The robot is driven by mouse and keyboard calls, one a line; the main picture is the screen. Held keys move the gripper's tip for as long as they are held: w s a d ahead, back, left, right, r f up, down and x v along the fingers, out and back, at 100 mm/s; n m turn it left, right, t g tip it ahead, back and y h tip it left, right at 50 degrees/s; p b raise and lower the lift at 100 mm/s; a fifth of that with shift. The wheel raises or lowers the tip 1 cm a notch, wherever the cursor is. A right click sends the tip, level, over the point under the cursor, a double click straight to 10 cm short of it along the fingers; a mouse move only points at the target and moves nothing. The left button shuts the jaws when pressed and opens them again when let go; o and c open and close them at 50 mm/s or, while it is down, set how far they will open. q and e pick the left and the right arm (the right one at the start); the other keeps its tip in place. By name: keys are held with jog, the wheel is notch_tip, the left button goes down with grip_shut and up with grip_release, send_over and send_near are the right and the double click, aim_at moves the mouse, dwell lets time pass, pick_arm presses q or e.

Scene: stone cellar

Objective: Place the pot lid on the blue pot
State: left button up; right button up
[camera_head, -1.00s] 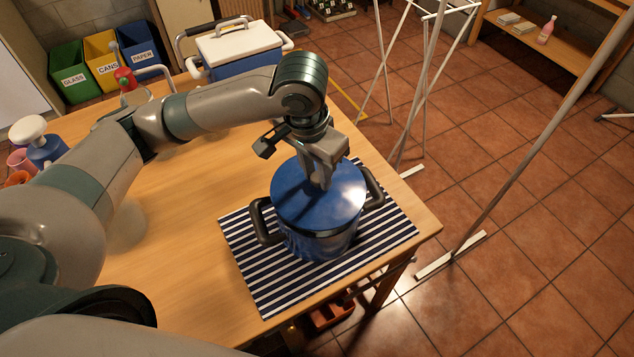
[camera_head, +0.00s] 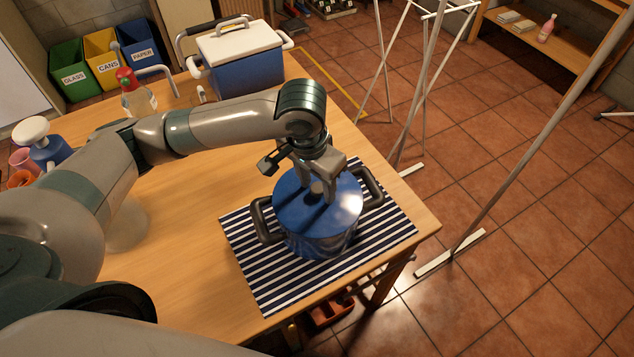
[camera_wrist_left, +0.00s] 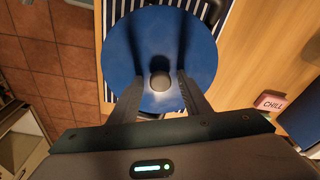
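The blue pot (camera_head: 318,243) stands upright on a striped cloth, with a black handle on each side. The blue pot lid (camera_head: 290,213) lies over the pot's top and looks level; it also shows in the left wrist view (camera_wrist_left: 122,55). A small grey knob (camera_wrist_left: 160,81) is at its middle. My left gripper (camera_head: 318,193) is just above the lid, pointing down. In the left wrist view its two fingers (camera_wrist_left: 160,88) are apart, one on each side of the knob, with gaps between. My right gripper is not in view.
The striped cloth (camera_head: 262,282) lies near the front right corner of the wooden table (camera_head: 190,262). A blue cooler with a white lid (camera_head: 240,68), a red-capped bottle (camera_head: 137,96) and a blue container with a white top (camera_head: 45,146) stand farther back and left. White poles (camera_head: 545,130) rise beyond the table.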

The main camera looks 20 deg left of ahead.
aim_at(312, 203)
pick_arm(q)
jog(key=shift+r, duration=0.15)
notch_tip(312, 203, up, 12)
jog(key=s+b, duration=0.1)
jog(key=shift+s+a+b, duration=0.3)
jog(key=shift+s, duration=0.05)
jog(key=shift+f, duration=0.2)
dwell(0.7)
